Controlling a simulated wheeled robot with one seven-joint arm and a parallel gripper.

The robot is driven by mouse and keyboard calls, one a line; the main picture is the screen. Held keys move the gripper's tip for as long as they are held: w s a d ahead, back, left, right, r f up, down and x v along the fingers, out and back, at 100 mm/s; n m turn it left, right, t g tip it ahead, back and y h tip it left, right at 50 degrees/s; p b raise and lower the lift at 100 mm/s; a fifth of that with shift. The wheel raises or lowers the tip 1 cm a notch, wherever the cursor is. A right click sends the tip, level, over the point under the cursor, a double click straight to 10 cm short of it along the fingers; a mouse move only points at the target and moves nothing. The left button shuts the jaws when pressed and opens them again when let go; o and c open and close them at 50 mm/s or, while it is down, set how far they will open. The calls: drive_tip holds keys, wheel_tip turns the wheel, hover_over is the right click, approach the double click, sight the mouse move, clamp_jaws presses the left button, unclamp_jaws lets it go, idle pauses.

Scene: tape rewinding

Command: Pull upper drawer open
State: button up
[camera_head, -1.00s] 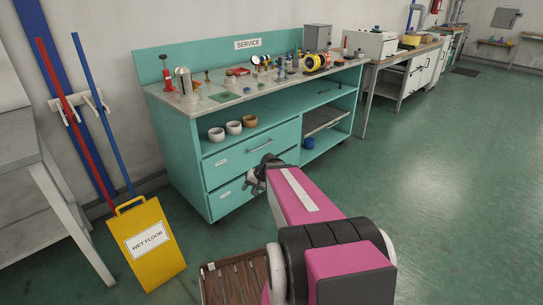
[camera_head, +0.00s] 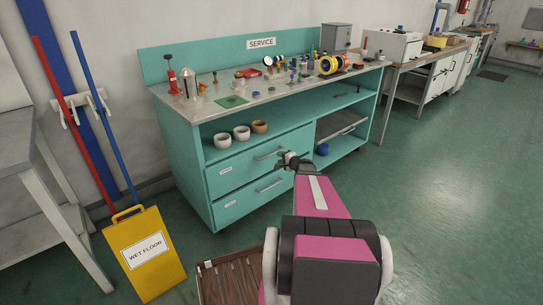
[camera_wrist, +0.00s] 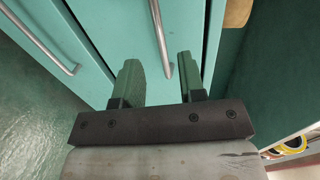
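The upper drawer (camera_head: 240,166) is a teal front in the service bench, below the shelf with cups, and looks shut. Its metal bar handle (camera_head: 269,153) shows left of my gripper (camera_head: 292,160) in the head view. In the wrist view my gripper (camera_wrist: 158,74) is open, with two fingers pointing at the drawer front. The upper handle (camera_wrist: 160,35) runs into the gap between the fingers, its near end closer to the right finger. Whether anything touches is unclear. The lower drawer (camera_head: 245,200) is shut, and its handle (camera_wrist: 42,38) shows at left in the wrist view.
Three cups (camera_head: 241,132) stand on the shelf above the drawers. Tools and spools cover the benchtop (camera_head: 205,108). A yellow wet-floor sign (camera_head: 145,252) stands at left, and a brown slatted object (camera_head: 228,278) is at bottom. Green floor (camera_head: 440,200) is clear at right.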

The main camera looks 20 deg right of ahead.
sight(272, 154)
drive_tip(key=x, duration=0.8)
clamp_jaws()
